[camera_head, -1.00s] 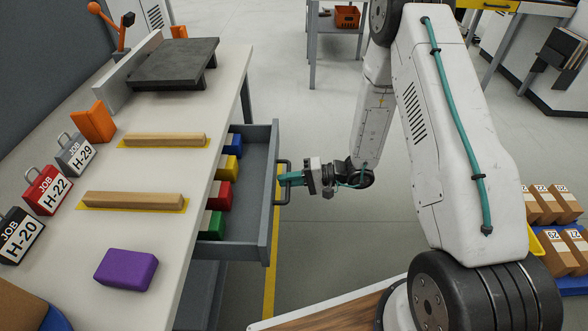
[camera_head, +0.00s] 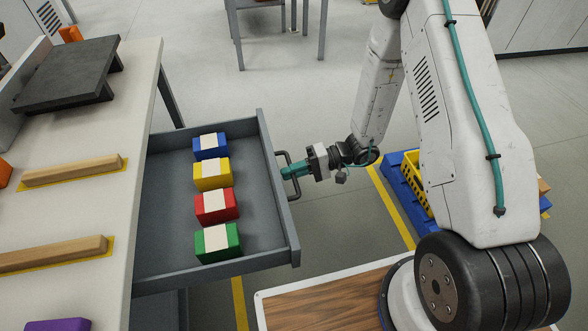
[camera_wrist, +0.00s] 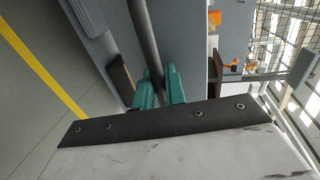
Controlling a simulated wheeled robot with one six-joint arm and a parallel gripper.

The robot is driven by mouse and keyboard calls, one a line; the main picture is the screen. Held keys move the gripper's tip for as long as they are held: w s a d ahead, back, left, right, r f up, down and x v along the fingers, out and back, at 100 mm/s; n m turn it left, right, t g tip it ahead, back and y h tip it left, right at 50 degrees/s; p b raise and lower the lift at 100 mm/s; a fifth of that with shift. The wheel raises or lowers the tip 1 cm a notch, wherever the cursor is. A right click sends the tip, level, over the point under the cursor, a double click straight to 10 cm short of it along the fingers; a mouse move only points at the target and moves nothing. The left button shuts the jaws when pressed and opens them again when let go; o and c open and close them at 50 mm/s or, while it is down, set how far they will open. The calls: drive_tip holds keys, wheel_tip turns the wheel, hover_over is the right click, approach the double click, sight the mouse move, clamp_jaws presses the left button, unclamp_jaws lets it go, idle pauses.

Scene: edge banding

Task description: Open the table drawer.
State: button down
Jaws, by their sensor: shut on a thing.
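The grey table drawer (camera_head: 262,235) is pulled well out from under the pale tabletop (camera_head: 125,170). In it stand a blue block (camera_head: 203,153), a yellow block (camera_head: 207,183), a red block (camera_head: 208,215) and a green block (camera_head: 210,252), each with a white band. My gripper (camera_head: 289,173) has teal fingers and is shut on the drawer's dark bar handle (camera_head: 283,157). In the wrist view the handle (camera_wrist: 146,35) runs between the teal fingertips (camera_wrist: 160,76).
Two wooden strips (camera_head: 70,172) (camera_head: 55,255) lie on yellow patches on the tabletop, with a dark raised plate (camera_head: 65,80) behind. A blue pallet with a yellow crate (camera_head: 416,182) stands on the floor to the right.

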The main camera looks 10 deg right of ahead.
idle(0.3)
drive_tip(key=c, duration=1.6)
unclamp_jaws()
drive_tip(key=shift+o, duration=0.2)
drive_tip(key=shift+d, duration=0.2)
drive_tip(key=v, duration=0.7)
drive_tip(key=shift+d, duration=0.3)
